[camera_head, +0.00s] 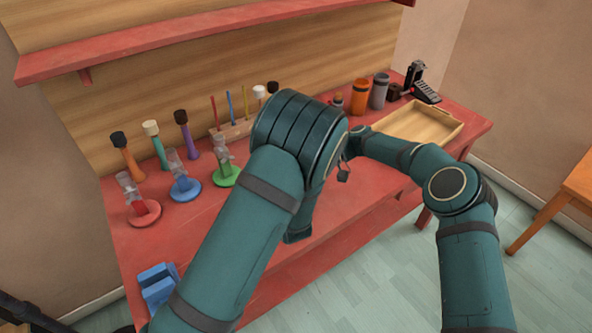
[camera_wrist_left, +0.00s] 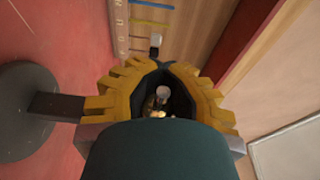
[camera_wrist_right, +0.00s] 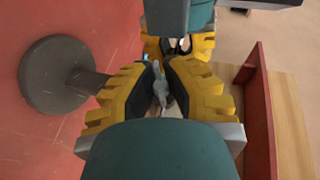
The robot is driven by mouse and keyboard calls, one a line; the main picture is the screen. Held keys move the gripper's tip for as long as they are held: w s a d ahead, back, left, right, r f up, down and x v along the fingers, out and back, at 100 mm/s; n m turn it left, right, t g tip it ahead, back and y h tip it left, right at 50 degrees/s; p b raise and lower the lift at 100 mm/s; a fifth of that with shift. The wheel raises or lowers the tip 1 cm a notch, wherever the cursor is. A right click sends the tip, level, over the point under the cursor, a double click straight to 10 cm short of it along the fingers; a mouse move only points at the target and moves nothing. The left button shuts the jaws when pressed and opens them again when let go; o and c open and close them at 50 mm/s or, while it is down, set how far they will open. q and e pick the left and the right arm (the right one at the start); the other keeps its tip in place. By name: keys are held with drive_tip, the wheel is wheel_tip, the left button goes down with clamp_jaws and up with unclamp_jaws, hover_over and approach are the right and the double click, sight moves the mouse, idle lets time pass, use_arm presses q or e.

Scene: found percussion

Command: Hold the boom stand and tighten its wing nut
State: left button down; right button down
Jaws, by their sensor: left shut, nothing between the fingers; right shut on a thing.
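The boom stand shows a round dark grey base (camera_wrist_right: 55,76) on the red table in the right wrist view. Its dark post runs from the base in behind my right gripper (camera_wrist_right: 158,70). That gripper is shut on a small light grey piece (camera_wrist_right: 160,90) that looks like the wing nut, partly hidden by the fingers. The base also shows at the left of the left wrist view (camera_wrist_left: 28,108). My left gripper (camera_wrist_left: 160,68) is shut with nothing gripped, close above the right one. In the head view my left arm hides most of the stand and the left fingers.
On the red table (camera_head: 170,235) stand several mallets, small stands with coloured bases, and a stick rack (camera_head: 232,130). Blue blocks (camera_head: 157,285) lie front left. An orange can (camera_head: 360,97), a wooden tray (camera_head: 420,123) and a pedal (camera_head: 425,92) are at the right.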

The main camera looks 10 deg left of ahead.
drive_tip(key=shift+g+y, duration=0.4)
drive_tip(key=shift+y, duration=0.2)
idle(0.9)
drive_tip(key=c, duration=1.1)
unclamp_jaws()
drive_tip(key=shift+v, duration=6)
drive_tip(key=shift+r, duration=0.1)
